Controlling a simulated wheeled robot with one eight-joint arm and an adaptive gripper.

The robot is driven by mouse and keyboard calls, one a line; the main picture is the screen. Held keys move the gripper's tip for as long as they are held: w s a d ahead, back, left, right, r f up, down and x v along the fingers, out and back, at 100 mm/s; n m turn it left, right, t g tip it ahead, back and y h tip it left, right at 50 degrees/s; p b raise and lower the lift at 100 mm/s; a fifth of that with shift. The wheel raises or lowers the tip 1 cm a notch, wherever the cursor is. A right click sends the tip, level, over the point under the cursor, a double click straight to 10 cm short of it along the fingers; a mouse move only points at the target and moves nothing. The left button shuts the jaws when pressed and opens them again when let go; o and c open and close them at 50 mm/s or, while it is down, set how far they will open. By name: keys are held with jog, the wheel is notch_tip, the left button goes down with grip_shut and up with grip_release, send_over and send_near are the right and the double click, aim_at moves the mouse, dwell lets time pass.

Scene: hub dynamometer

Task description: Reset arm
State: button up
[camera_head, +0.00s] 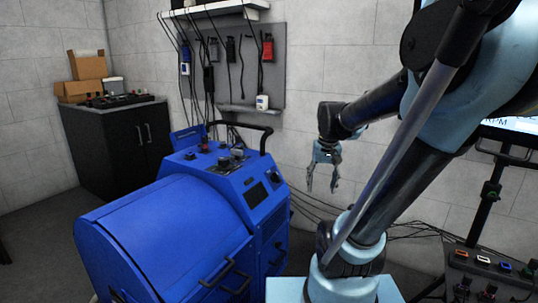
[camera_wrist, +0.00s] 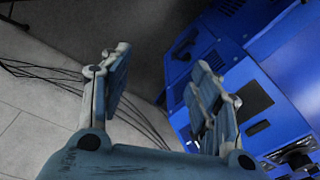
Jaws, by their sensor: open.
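My gripper (camera_head: 323,180) hangs fingers-down in the head view, to the right of the blue dynamometer machine (camera_head: 150,240) and in front of the tiled wall. Its two fingers are spread with nothing between them. In the wrist view my gripper (camera_wrist: 160,95) shows both fingers apart, with dark floor visible between them. The blue machine also shows in the wrist view (camera_wrist: 285,65), behind and to the right of the right finger. No contact between the gripper and the machine shows.
A black cabinet (camera_head: 125,150) with cardboard boxes (camera_head: 85,80) stands at the back left. A grey tool panel (camera_head: 245,70) with hanging cables is on the wall. A screen stand (camera_head: 490,200) and a control box (camera_head: 485,270) are at the right. Cables (camera_wrist: 45,75) lie on the floor.

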jog(key=s+d+f+n+t, duration=0.1)
jog(key=s+f, duration=0.6)
jog(key=s, duration=0.4)
jog(key=shift+f, duration=0.3)
